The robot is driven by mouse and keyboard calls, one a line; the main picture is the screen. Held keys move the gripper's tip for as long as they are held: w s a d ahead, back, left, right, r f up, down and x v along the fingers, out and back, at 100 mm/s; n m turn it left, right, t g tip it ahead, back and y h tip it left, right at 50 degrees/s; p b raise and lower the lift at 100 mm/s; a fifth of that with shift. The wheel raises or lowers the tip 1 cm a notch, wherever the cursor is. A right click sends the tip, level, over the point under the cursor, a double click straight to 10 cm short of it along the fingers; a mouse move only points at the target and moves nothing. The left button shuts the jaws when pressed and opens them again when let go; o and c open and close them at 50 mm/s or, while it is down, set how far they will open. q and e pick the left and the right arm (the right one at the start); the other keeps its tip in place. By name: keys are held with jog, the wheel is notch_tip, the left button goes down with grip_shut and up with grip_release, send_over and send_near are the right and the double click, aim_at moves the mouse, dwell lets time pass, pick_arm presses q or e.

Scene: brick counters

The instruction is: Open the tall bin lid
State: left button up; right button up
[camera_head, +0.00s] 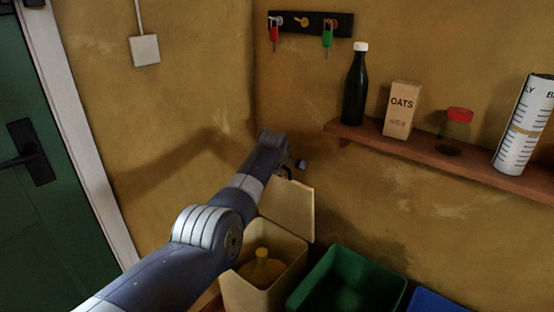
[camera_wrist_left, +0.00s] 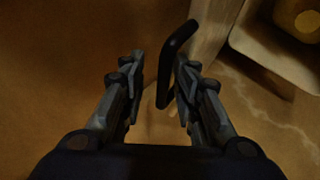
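The tall bin (camera_head: 243,294) is cream and stands at the bottom middle of the head view, with a yellow bottle (camera_head: 262,268) inside. Its lid (camera_head: 288,208) is raised, standing up at the back of the bin. My left gripper (camera_head: 296,168) is at the lid's upper edge, partly hidden by my own arm. In the left wrist view the gripper (camera_wrist_left: 159,88) has its fingers apart. A black handle (camera_wrist_left: 172,62) reaches between them, closer to the right finger; I cannot tell whether it touches. My right gripper is not in view.
A green bin (camera_head: 345,282) and a blue bin (camera_head: 436,301) stand to the right. A wall shelf (camera_head: 440,160) above holds a dark bottle (camera_head: 355,88), an oats box (camera_head: 401,110), a red-capped jar (camera_head: 456,131) and a white cylinder (camera_head: 522,125). A key rack (camera_head: 310,24) hangs higher.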

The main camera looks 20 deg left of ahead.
pick_arm(q)
jog(key=v, duration=1.1)
jog(key=shift+s+r, duration=0.25)
dwell(0.3)
